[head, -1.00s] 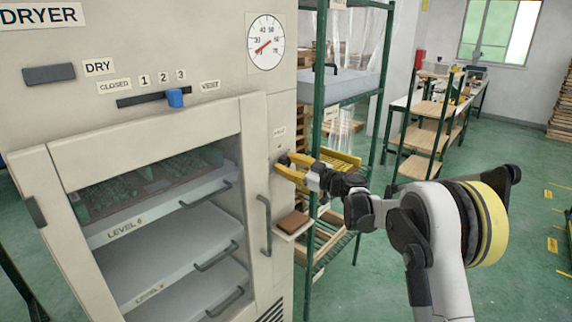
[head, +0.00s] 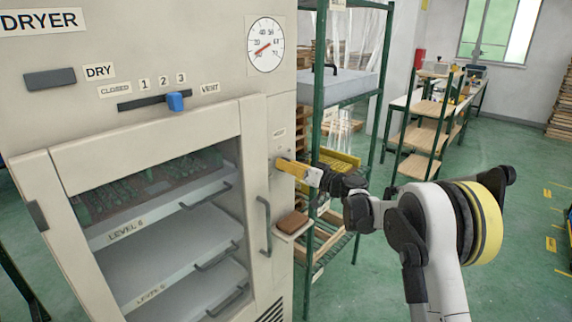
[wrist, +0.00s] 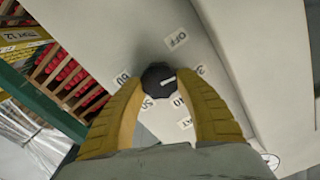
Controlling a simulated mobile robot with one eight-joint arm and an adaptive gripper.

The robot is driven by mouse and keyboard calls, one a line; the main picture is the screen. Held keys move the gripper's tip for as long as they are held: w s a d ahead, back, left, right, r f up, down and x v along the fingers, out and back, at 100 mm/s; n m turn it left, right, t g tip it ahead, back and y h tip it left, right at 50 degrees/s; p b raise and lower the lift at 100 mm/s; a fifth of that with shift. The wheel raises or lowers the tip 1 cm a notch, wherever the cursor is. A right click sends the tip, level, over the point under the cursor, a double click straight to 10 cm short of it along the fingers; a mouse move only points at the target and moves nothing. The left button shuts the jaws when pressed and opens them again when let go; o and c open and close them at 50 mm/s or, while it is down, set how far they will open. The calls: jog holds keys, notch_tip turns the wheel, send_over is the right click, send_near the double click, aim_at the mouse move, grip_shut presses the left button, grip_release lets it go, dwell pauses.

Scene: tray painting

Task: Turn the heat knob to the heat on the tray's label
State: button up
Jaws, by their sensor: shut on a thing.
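The heat knob is a dark round knob (wrist: 158,77) with a white pointer line on the dryer's front panel. In the wrist view the fingertips of my gripper (wrist: 157,82) close around it from both sides. In the head view my gripper (head: 280,164) meets the panel and hides the knob. The tray (head: 150,185) with green pieces lies behind the dryer's glass on the LEVEL 6 shelf; I cannot read a heat label on it.
The dryer door handle (head: 264,226) and a small ledge with a brown block (head: 292,222) are below my gripper. A green rack (head: 321,90) stands close on the right. A round dial (head: 265,45) and a blue slider (head: 175,101) are above.

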jog(key=m, duration=0.4)
jog(key=shift+m, duration=0.3)
jog(key=m, duration=0.3)
jog(key=shift+m, duration=0.4)
jog(key=m, duration=0.3)
jog(key=shift+w+f+p, duration=0.1)
jog(key=shift+p, duration=0.2)
jog(key=shift+m, duration=2.1)
jog(key=o, duration=1.2)
jog(key=shift+f, duration=0.1)
jog(key=shift+d, duration=0.15)
